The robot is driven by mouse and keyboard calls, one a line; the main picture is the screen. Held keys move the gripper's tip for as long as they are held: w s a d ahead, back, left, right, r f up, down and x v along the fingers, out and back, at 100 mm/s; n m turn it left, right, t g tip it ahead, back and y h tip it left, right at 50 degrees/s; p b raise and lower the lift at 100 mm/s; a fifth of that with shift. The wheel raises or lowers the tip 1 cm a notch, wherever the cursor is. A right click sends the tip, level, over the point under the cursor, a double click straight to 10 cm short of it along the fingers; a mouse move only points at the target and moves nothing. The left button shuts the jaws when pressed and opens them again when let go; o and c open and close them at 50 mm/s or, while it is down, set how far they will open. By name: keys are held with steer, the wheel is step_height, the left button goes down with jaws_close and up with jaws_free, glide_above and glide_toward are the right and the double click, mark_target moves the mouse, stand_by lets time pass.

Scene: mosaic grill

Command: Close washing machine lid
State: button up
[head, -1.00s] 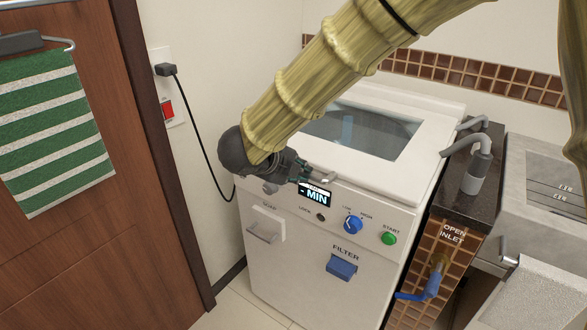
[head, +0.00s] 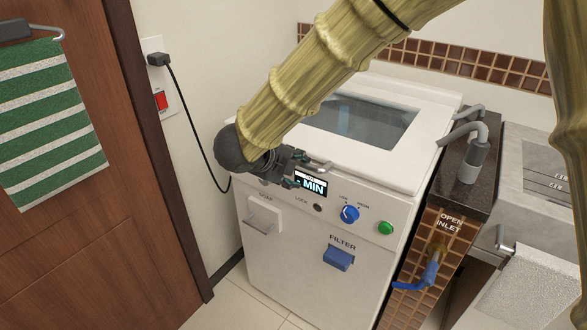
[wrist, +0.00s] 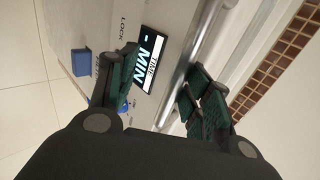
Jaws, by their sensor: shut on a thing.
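The washing machine (head: 320,235) is a white top-loader with a front control panel. Its white lid (head: 425,135), with a dark glass window, lies down over the top; I cannot tell whether a thin gap remains under its front edge. A metal bar handle (head: 318,165) runs along the lid's front edge. My gripper (head: 300,170) is at the left part of this edge, just above the display (head: 311,184). In the wrist view, my gripper's fingers (wrist: 163,78) are on either side of the handle (wrist: 192,55); the exact contact is partly hidden.
A dark counter with a grey tap (head: 473,162) and a sink (head: 545,180) adjoin the machine on the right. A wooden door (head: 95,230) with a striped towel (head: 48,120) is at the left. A black cord (head: 196,135) hangs by the wall. The floor in front is clear.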

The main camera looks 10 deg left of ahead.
steer(key=shift+s, duration=0.2)
steer(key=v, duration=1.1)
steer(key=shift+a+r, duration=0.2)
steer(key=shift+r, duration=0.2)
steer(key=shift+s, duration=0.15)
